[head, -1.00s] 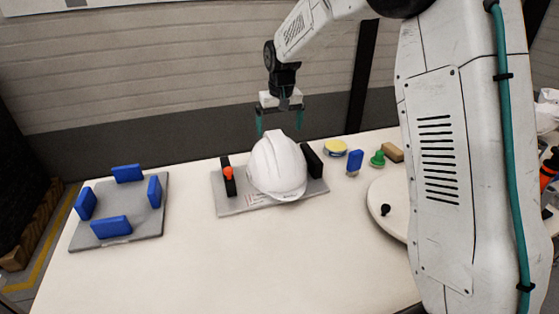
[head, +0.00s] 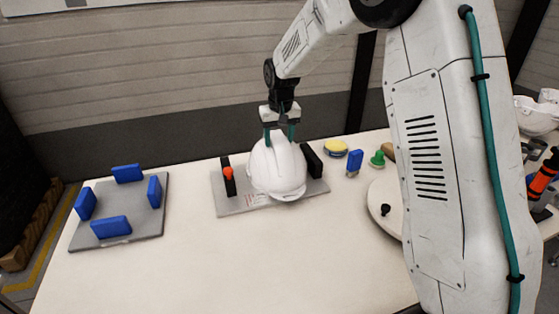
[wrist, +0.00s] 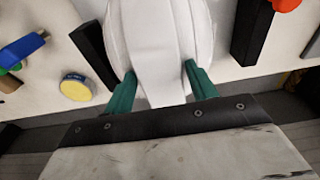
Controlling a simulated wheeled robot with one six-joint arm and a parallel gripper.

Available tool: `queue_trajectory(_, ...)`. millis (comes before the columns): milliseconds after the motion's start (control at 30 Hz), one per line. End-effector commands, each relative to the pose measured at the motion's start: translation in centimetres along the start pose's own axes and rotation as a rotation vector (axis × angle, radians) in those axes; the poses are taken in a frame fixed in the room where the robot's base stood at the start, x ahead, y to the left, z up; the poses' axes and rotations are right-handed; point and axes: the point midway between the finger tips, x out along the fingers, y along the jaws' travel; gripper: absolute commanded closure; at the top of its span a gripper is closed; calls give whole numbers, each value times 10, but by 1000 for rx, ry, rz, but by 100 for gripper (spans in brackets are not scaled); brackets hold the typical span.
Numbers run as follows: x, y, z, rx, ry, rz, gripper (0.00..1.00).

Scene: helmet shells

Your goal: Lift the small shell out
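A white helmet shell (head: 277,170) sits dome up on a grey plate (head: 235,207) between two black blocks. My gripper (head: 279,135) is above the shell's far side, pointing down. Its two teal fingers stand on either side of the shell's raised ridge and appear to press on it. In the wrist view the fingertips (wrist: 160,76) meet the ridge edges of the shell (wrist: 155,35). The shell still appears to rest at plate level; its underside is hidden.
An orange-red knob (head: 228,173) tops the left black block (head: 227,180); another black block (head: 312,160) stands right. A grey plate with blue blocks (head: 110,227) lies left. A yellow disc (head: 335,147), a blue piece (head: 354,161) and a green knob (head: 377,158) stand right. The front table is clear.

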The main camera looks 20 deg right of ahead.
Motion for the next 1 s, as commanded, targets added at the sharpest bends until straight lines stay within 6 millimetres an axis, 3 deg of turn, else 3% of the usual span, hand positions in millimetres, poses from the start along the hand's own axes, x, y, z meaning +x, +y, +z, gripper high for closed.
queue_trajectory(33,0,0,0,0,0,0,58)
queue_trajectory(100,0,0,0,0,0,0,78)
queue_trajectory(200,0,0,0,0,0,0,85)
queue_trajectory(1000,-36,0,-5,0,3,0,85)
